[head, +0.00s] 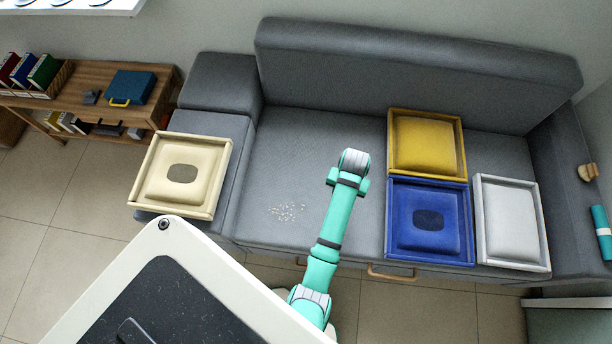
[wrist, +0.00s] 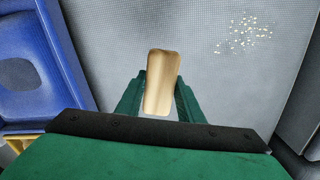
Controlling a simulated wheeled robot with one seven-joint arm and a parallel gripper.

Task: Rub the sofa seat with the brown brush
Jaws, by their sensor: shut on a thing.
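The grey sofa seat (head: 292,150) fills the middle of the head view, with a patch of pale crumbs (head: 287,211) on its front left part. The crumbs also show at the upper right of the wrist view (wrist: 243,35). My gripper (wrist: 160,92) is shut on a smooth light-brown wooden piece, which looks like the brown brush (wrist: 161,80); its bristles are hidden. The gripper is over the seat, to the right of the crumbs in the head view, where my arm hides its fingers and the brush. I cannot tell whether the brush touches the seat.
Yellow (head: 425,146), blue (head: 429,220) and white (head: 511,222) framed cushion trays lie on the sofa's right side. A cream tray (head: 181,175) lies at left. A small wooden thing (head: 588,172) and a teal roll (head: 600,232) are at the right armrest. Bare seat surrounds the crumbs.

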